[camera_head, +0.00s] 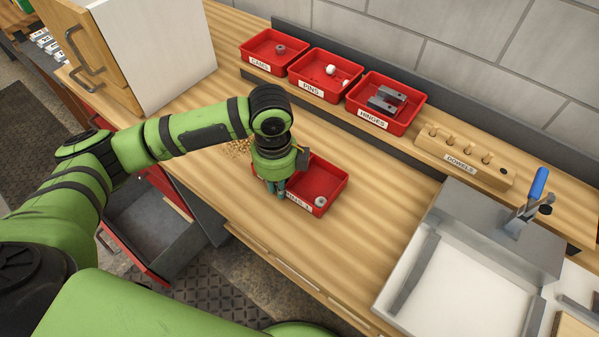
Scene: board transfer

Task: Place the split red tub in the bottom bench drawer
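A red tub (322,184) sits on the wooden bench top, with a grey ring-shaped part inside and a partly hidden white label on its front. My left gripper (276,188) points down at the tub's left end, and its fingers overlap that end in the picture. The gripper hides that part of the tub. I cannot tell whether the fingers touch the tub or how far apart they are. No split in the tub can be made out. An open grey drawer with a red front (134,255) is low under the bench at the left. My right gripper is not in view.
Small tan bits (238,147) lie spilled beside my gripper. Red tubs labelled CAMS (259,66), PINS (311,87) and HINGES (373,115) stand along the back, beside a dowel block (440,151). A white cabinet (160,50) stands at the left, a metal fixture (483,222) at the right.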

